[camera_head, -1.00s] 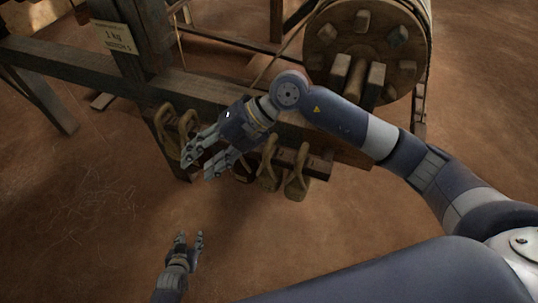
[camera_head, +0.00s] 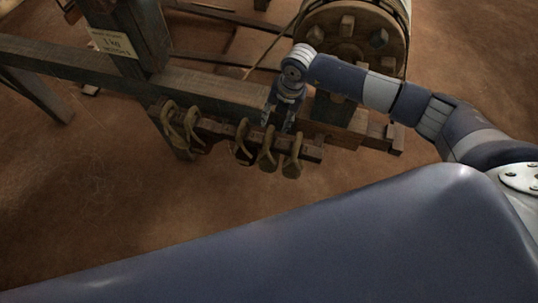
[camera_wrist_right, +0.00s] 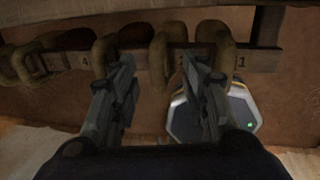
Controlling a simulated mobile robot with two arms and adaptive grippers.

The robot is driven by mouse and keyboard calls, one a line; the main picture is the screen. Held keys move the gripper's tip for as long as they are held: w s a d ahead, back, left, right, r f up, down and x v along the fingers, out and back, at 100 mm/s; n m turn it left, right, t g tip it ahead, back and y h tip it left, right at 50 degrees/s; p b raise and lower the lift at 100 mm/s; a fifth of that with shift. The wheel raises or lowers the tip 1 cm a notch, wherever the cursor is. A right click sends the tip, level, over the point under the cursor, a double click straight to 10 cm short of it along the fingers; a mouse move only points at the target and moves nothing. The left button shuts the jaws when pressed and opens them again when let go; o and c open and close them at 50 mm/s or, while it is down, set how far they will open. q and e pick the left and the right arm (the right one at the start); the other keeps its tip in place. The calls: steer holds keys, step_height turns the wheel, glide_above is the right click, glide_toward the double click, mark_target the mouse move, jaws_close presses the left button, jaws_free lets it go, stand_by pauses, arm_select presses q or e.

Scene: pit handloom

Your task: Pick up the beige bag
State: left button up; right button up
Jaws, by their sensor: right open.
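Several beige bags with looped tops hang in a row from a wooden rail (camera_head: 312,151); which one the task means cannot be told. In the head view they include a right-hand bag (camera_head: 292,160), a middle bag (camera_head: 266,158) and a left-hand bag (camera_head: 170,125). My right gripper (camera_head: 278,126) points down at the rail above the middle bags. In the right wrist view the open gripper (camera_wrist_right: 158,62) has its fingers apart, with a bag (camera_wrist_right: 158,60) showing between them; contact cannot be told. My left gripper is out of view.
The rail (camera_wrist_right: 262,60) carries small numbers. A thick loom beam (camera_head: 100,68) runs just behind it. A wooden drum (camera_head: 350,35) stands behind my right arm. A paper label (camera_head: 112,42) is on a post. The brown floor in front is clear.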

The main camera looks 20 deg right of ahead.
mark_target(270, 130)
steer(key=shift+w+a+f, duration=0.15)
steer(key=shift+a+f, duration=0.05)
steer(key=shift+f, duration=0.65)
steer(key=f, duration=0.1)
steer(key=a+f, duration=0.1)
steer(key=f, duration=0.2)
steer(key=shift+s+a+p, duration=0.25)
steer(key=shift+a+p, duration=0.1)
steer(key=shift+w+a+f, duration=0.1)
steer(key=shift+f, duration=0.5)
steer(key=shift+c, duration=0.2)
jaws_close()
steer(key=shift+w+r, duration=0.15)
